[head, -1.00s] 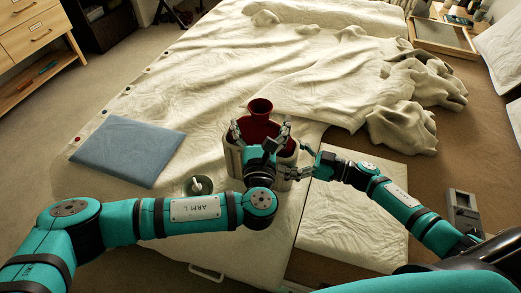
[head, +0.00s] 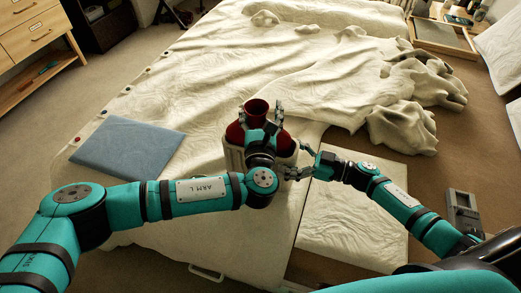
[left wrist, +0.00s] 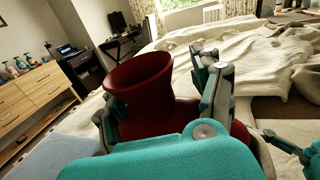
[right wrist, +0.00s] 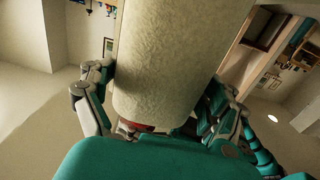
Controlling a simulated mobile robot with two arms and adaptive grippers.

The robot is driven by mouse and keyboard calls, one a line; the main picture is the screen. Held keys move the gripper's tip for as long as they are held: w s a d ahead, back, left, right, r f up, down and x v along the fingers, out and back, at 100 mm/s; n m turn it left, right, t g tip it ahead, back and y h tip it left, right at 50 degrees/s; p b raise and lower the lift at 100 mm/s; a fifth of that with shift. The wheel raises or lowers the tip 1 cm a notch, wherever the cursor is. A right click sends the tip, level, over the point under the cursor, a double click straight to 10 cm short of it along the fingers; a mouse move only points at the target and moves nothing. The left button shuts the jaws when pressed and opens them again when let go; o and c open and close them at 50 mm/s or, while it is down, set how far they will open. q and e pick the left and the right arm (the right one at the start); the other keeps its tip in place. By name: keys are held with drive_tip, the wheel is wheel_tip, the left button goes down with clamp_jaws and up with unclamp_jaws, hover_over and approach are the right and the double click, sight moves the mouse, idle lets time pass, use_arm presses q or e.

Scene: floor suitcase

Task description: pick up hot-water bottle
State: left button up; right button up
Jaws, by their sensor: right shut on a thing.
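The red hot-water bottle (head: 256,106) stands upright on the bed in a cream cover (head: 233,156), its wide neck pointing up. The red neck is large in the left wrist view (left wrist: 141,84). My left gripper (head: 260,112) is open, with its fingers spread on either side of the neck and shoulders. A gap shows between the neck and the right-hand finger. My right gripper (head: 297,163) is shut on the covered bottle at its right side. The cream cover lies between its fingers in the right wrist view (right wrist: 165,60). The left arm hides the bottle's lower front.
A blue folded cloth (head: 125,150) lies left on the bed (head: 225,60). A cream panel (head: 350,215) is at the lower right, with a grey device (head: 463,212) beyond it. A crumpled blanket (head: 405,105) covers the right side.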

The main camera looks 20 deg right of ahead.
use_arm(q)
drive_tip(key=shift+w+a+f, duration=0.15)
drive_tip(key=shift+a+f, duration=0.2)
drive_tip(key=shift+f, duration=0.1)
clamp_jaws()
drive_tip(key=shift+r, duration=0.1)
wheel_tip(320, 180, up, 18)
drive_tip(key=shift+d+r, duration=0.2)
drive_tip(key=shift+r, duration=0.05)
use_arm(e)
drive_tip(key=o, duration=1.1)
drive_tip(key=v, duration=1.2)
